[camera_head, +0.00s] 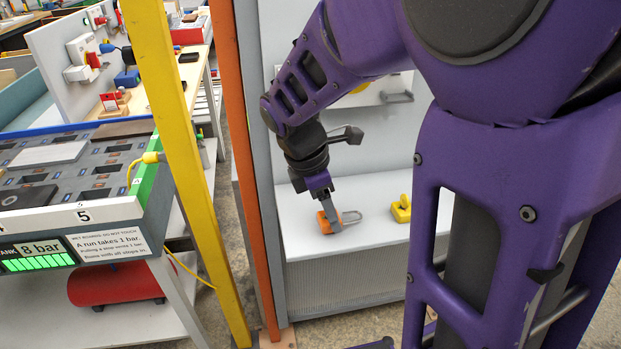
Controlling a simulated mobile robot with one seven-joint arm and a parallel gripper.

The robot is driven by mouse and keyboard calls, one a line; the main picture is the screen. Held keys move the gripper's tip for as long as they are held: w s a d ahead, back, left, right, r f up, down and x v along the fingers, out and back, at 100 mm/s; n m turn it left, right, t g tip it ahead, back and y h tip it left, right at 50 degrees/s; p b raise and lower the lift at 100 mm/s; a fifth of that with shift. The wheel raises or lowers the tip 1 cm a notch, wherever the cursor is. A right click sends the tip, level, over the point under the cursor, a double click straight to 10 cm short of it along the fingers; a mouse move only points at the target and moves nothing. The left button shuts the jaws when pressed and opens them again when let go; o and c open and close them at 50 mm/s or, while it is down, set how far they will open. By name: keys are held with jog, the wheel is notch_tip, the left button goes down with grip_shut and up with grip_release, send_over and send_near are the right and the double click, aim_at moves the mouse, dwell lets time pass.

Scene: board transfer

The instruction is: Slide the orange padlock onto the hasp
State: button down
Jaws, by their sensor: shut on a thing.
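The orange padlock (325,224) is at the white shelf, lying on its side, with its grey shackle pointing right. My gripper (323,205) points down from above and is shut on the padlock's body. I cannot tell whether the padlock touches the shelf. A grey metal loop (397,97), perhaps the hasp, sticks out from the back panel, above and to the right of my gripper. My arm hides part of that panel.
A yellow padlock (401,209) stands on the white shelf (375,238) to the right. An orange post (243,150) and a yellow post (190,160) stand left of the shelf. A grey board bench (75,220) is farther left.

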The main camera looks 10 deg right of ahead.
jog(key=shift+r+p, duration=2.55)
jog(key=shift+r, duration=0.2)
jog(key=shift+s, duration=0.15)
